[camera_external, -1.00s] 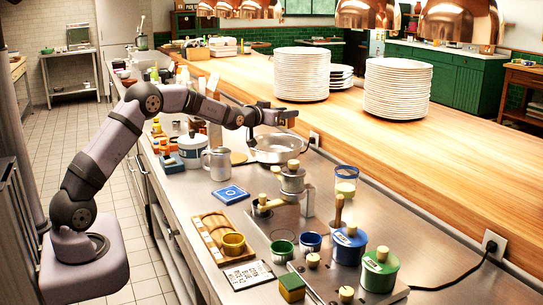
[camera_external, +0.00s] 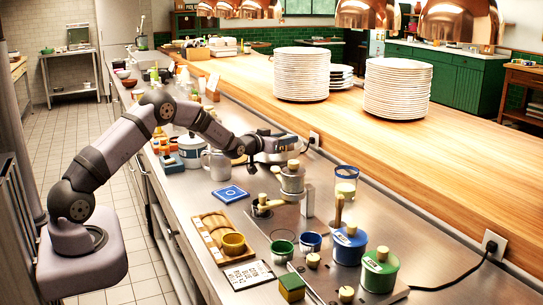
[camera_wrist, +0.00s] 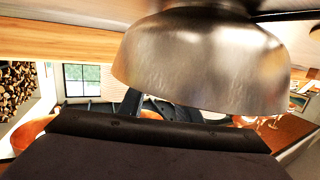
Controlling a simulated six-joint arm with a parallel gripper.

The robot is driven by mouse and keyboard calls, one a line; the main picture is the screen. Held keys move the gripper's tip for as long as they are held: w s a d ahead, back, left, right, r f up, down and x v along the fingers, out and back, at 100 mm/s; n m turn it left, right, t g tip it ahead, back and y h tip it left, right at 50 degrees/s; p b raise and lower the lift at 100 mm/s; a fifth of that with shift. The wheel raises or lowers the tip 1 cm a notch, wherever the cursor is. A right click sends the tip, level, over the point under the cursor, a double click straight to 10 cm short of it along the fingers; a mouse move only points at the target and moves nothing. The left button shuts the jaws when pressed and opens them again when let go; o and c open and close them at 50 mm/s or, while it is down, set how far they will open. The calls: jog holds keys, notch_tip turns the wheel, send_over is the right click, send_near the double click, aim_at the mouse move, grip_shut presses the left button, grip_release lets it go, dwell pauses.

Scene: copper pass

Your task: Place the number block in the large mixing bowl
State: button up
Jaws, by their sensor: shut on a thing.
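My gripper (camera_external: 254,160) is low over the steel counter, at the large metal mixing bowl (camera_external: 281,156). In the external view the gripper and wrist cover much of the bowl. The wrist view is upside down. There the bowl (camera_wrist: 203,62) fills the upper middle, very near, with its rim toward the bottom of the picture. The dark fingers (camera_wrist: 150,106) show beside the rim, partly hidden. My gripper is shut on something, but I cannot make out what. I cannot identify the number block in either view.
A metal jug (camera_external: 216,163) and a grinder-like metal pot (camera_external: 292,178) stand close by. A blue square (camera_external: 230,194) lies on the counter. White plate stacks (camera_external: 302,75) stand on the raised wooden shelf (camera_external: 450,160).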

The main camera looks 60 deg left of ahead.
jog(key=shift+f, duration=0.3)
jog(key=shift+f, duration=0.1)
jog(key=shift+f+b, duration=0.3)
jog(key=shift+b, duration=0.2)
jog(key=shift+s+f, duration=0.15)
jog(key=shift+f, duration=0.1)
jog(key=o, duration=1.1)
jog(key=shift+f, duration=0.1)
jog(key=shift+o, duration=0.2)
